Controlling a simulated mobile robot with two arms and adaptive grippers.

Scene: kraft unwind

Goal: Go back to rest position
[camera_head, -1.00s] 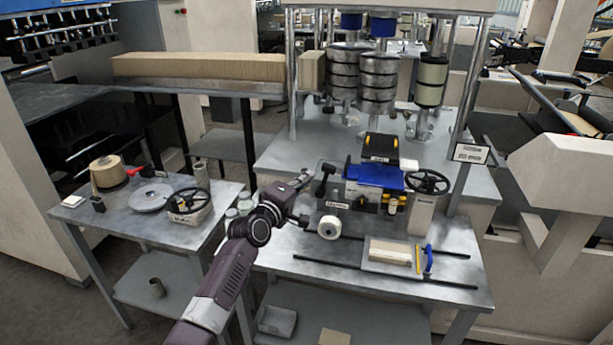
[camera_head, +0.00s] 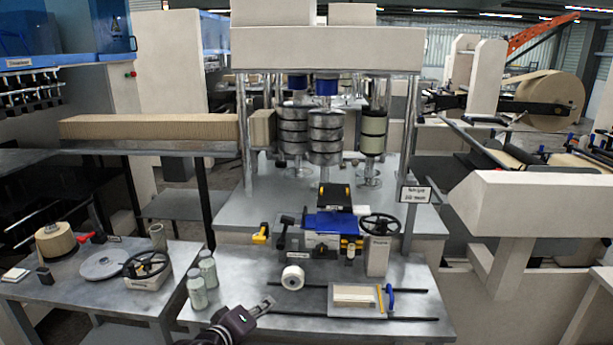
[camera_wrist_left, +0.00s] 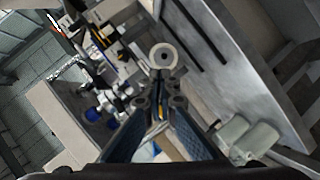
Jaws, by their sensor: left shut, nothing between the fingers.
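My left gripper (camera_head: 268,302) is at the bottom of the head view, low in front of the grey bench (camera_head: 235,290). Its fingers are together with nothing between them. In the left wrist view the closed fingertips (camera_wrist_left: 162,100) show in the middle, with a white roll (camera_wrist_left: 163,56) beyond them. The head view shows that roll (camera_head: 292,278) on the bench, to the upper right of the gripper and apart from it. My right gripper is in neither view.
Two lidded jars (camera_head: 203,280) stand on the bench left of my gripper. A yellow item (camera_head: 261,234), a blue-topped device (camera_head: 331,223), a handwheel (camera_head: 380,225) and a tray (camera_head: 356,299) are farther right. Dark rods cross the bench. A side table (camera_head: 60,290) stands left.

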